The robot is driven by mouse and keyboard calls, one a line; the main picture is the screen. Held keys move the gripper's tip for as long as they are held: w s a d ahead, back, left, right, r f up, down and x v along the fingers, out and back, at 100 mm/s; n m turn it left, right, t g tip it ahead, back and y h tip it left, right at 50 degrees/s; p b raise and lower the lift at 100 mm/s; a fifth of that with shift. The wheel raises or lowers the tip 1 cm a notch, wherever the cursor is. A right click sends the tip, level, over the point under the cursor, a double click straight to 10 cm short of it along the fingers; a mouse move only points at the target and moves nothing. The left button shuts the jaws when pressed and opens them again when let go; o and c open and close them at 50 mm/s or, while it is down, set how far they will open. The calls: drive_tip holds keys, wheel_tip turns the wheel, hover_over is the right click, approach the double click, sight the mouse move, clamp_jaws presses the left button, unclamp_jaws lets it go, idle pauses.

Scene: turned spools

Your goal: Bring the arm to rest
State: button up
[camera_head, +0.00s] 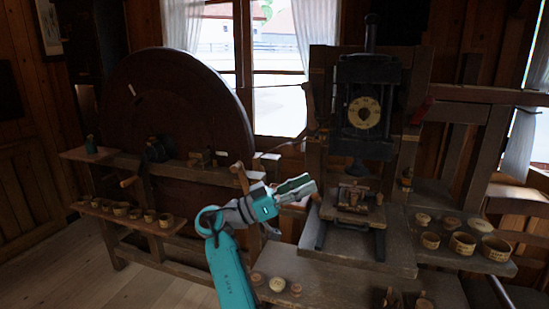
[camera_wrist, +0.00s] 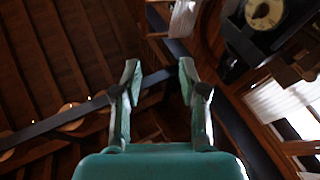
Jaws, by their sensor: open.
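My gripper (camera_head: 298,188) is at the end of my raised teal arm, in the middle of the head view, in front of the bench and left of the dark press. In the wrist view its two fingers (camera_wrist: 158,85) stand apart with nothing between them. The gripper is open and empty. Behind the fingers the wrist view shows the wooden ceiling and beams, so the wrist camera looks upward.
A dark press (camera_head: 366,105) with a round dial stands right of my gripper. A large wooden wheel (camera_head: 180,100) stands at the left. Small round pieces lie on the right shelf (camera_head: 455,258), the left shelf (camera_head: 172,226) and the front board (camera_head: 330,293).

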drive_tip(key=s+d+f+n+t+y, duration=0.1)
drive_tip(key=d+f+n+t+y, duration=0.25)
drive_tip(key=f, duration=0.75)
drive_tip(key=d+f+n+t+y, duration=0.25)
drive_tip(key=f+n, duration=0.25)
drive_tip(key=f, duration=0.5)
drive_tip(key=s+d+f+n+t+y, duration=0.15)
drive_tip(key=d+f+n, duration=0.25)
drive_tip(key=f, duration=0.7)
drive_tip(key=s+d+f+n+t+y, duration=0.15)
drive_tip(key=s+f+y, duration=0.25)
drive_tip(key=s+f, duration=0.45)
drive_tip(key=s+d+f+n+y, duration=0.2)
drive_tip(key=s+f+n+y, duration=0.15)
drive_tip(key=s+f, duration=0.5)
drive_tip(key=s+a+f+y, duration=0.1)
drive_tip(key=s+f+y, duration=0.15)
drive_tip(key=s, duration=0.85)
drive_tip(key=s+f+y, duration=0.1)
drive_tip(key=s+y, duration=0.3)
drive_tip(key=s, duration=0.7)
drive_tip(key=s+r+m+t, duration=0.1)
drive_tip(key=s+r+m, duration=0.1)
drive_tip(key=s+r, duration=1.4)
drive_tip(key=shift+s+a+r+m+t, duration=0.25)
drive_tip(key=shift+r+m+t, duration=0.1)
drive_tip(key=shift+r, duration=0.45)
